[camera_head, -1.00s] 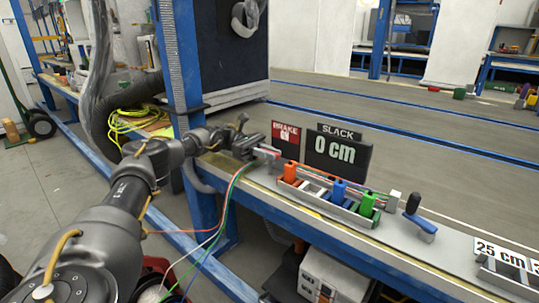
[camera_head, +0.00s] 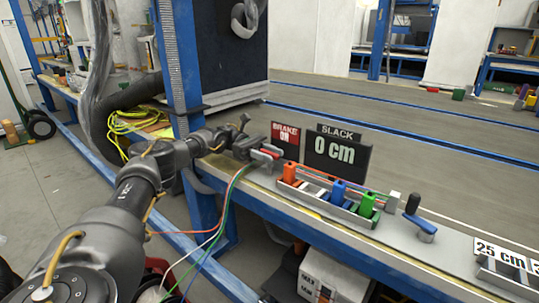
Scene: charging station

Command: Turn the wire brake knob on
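The small red brake sign (camera_head: 285,139) stands upright at the bench's left end, with "BRAKE" and a short second line that looks like "ON". My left gripper (camera_head: 269,153) is just in front of it, low over the bench top. A red part (camera_head: 271,151) shows at its fingertips. It may be the brake knob or its handle, but the fingers hide most of it. I cannot tell whether they are closed on it. My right gripper is out of view.
A black slack display (camera_head: 338,155) reads 0 cm beside the brake sign. Orange, blue and green clips (camera_head: 339,192) stand in a tray (camera_head: 318,207), with coloured wires nearby. A blue post (camera_head: 177,60) rises behind my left arm.

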